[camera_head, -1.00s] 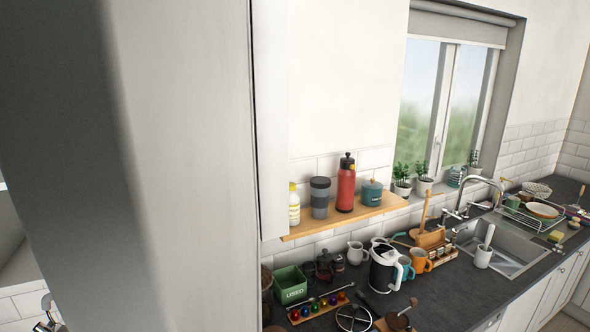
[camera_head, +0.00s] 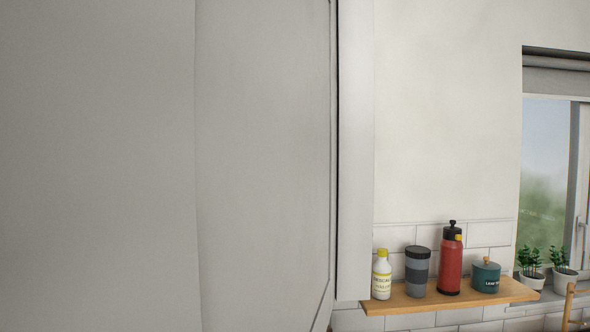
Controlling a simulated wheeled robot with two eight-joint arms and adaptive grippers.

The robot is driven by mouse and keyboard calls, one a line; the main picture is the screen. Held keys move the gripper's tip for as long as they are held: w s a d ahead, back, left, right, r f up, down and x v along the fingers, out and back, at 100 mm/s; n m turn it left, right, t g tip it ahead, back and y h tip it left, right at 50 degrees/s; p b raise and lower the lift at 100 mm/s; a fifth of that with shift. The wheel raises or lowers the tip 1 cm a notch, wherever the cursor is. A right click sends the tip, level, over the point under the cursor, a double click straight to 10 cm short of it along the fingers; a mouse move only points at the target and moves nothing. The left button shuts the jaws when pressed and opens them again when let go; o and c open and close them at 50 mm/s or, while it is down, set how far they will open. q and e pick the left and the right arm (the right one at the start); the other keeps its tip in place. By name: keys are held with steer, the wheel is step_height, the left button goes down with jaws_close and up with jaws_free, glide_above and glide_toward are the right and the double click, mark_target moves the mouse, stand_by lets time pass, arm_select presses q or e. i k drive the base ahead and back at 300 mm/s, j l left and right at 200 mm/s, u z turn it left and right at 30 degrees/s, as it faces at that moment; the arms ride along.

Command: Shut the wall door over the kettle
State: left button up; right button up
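A large plain grey panel (camera_head: 265,165) of the wall cupboard stands very close and fills much of the view. A vertical edge divides it from another grey surface (camera_head: 95,165) at the far left. A narrow dark gap runs between the panel and the pale cupboard side (camera_head: 355,150). I cannot tell for sure which surface is the door or how far it stands open. The kettle is out of view. Neither of my grippers is in view.
Right of the cupboard, a wooden shelf (camera_head: 450,298) holds a yellow-capped bottle (camera_head: 381,277), a grey cup (camera_head: 417,268), a red flask (camera_head: 449,266) and a teal pot (camera_head: 486,276). Potted plants (camera_head: 530,270) stand by the window (camera_head: 545,190). The wall above the shelf is bare.

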mark_target(166, 165)
steer(key=l+u, duration=0.3)
steer(key=k+l+u, duration=0.65)
steer(key=k, duration=0.1)
